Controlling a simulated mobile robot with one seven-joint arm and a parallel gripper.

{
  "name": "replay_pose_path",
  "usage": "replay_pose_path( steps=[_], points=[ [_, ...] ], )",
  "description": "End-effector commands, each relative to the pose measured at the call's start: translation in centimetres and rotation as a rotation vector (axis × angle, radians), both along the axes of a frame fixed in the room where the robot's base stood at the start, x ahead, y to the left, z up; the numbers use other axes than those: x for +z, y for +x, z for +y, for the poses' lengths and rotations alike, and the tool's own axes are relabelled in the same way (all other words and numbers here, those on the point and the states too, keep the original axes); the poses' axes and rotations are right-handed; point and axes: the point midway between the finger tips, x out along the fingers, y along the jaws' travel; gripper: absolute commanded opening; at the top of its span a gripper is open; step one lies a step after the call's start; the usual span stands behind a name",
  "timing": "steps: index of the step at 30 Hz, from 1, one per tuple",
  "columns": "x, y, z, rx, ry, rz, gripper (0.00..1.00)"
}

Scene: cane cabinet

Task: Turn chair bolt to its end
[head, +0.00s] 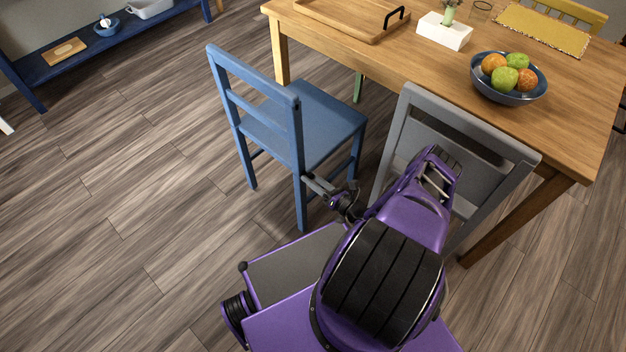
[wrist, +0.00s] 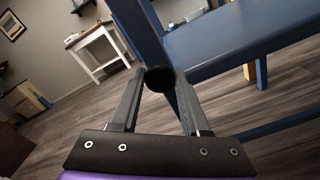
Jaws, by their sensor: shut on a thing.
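A blue wooden chair (head: 310,120) stands left of a grey chair (head: 440,130), by the table. My gripper (head: 308,178) reaches to the blue chair's rear leg, just below seat level. In the wrist view the dark round head of the chair bolt (wrist: 160,78) sits at the blue chair's post (wrist: 138,30). My gripper (wrist: 158,82) is shut on the bolt, one finger on each side of it. The bolt is too small to make out in the head view, and its shaft is hidden.
The wooden table (head: 400,65) holds a fruit bowl (head: 510,95), a white planter (head: 444,32) and a wooden tray (head: 345,20). The grey chair stands close to my arm. A blue shelf (head: 95,45) is at the far left. The floor (head: 110,190) to the left is clear.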

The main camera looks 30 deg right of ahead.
Motion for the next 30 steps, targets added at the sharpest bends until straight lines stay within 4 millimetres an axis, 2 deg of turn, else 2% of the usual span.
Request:
replay_pose_path(
  steps=[30],
  points=[
    [-0.05,0.09,-0.02,0.0,0.908,0.328,0.0]
  ],
)
